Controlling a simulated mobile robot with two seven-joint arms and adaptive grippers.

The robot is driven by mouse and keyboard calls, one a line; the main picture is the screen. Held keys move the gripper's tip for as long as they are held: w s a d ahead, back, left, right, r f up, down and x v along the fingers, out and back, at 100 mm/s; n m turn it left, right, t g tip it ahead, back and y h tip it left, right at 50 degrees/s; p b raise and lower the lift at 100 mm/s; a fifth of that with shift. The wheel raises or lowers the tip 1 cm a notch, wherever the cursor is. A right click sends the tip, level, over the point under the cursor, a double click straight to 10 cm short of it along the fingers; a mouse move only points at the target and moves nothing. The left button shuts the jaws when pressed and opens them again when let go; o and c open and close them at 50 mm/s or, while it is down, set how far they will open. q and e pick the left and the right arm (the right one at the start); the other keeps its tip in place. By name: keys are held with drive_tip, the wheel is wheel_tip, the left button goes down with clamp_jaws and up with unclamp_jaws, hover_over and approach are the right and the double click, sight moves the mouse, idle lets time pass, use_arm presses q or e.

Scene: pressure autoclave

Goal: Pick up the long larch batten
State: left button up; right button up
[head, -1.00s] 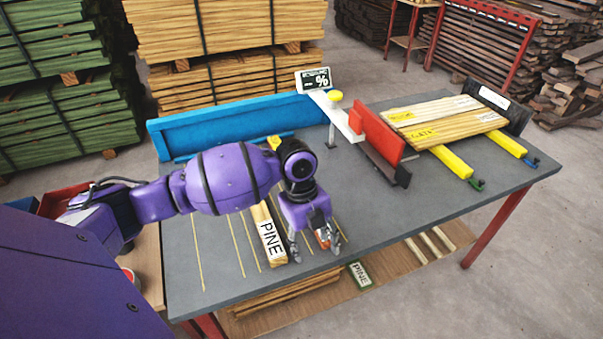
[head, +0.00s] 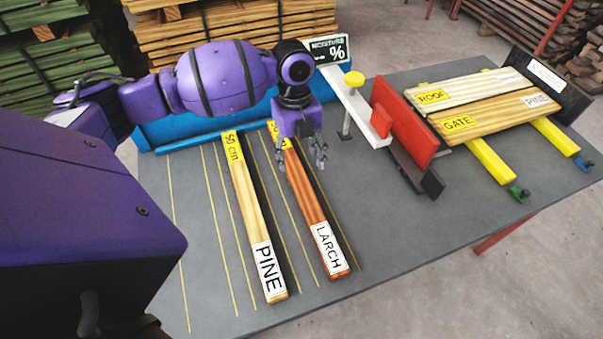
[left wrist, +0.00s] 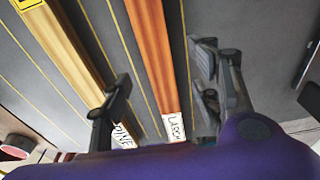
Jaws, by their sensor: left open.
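The larch batten (head: 304,200) is reddish-brown, with a white LARCH label at its near end and a yellow label at its far end, partly hidden by my gripper. It lies on the grey table beside the pale pine batten (head: 245,200). My left gripper (head: 305,162) is open above the far half of the larch batten, fingers pointing down. In the left wrist view the larch batten (left wrist: 155,50) runs between the open fingers of the gripper (left wrist: 160,98), apart from both. The pine batten (left wrist: 62,45) lies to its left there. My right gripper is not in view.
A blue fence (head: 185,130) runs along the back of the table. A white arm with a yellow knob (head: 354,79) and a red block (head: 403,125) stand right of the larch batten. Boards marked ROOF and GATE (head: 490,105) lie on yellow bars at the right.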

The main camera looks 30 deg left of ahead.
sight(301, 182)
use_arm(q)
drive_tip(key=shift+s+d+f, duration=0.2)
drive_tip(key=shift+s+f, duration=0.1)
drive_tip(key=shift+f, duration=0.3)
drive_tip(key=shift+s+d+f, duration=0.15)
drive_tip(key=shift+s+f, duration=0.1)
drive_tip(key=shift+f, duration=0.35)
drive_tip(key=f, duration=0.4)
drive_tip(key=shift+s+d+f+p, duration=0.25)
drive_tip(key=shift+s+f+p, duration=0.05)
drive_tip(key=shift+f, duration=0.05)
drive_tip(key=shift+w, duration=0.1)
clamp_jaws()
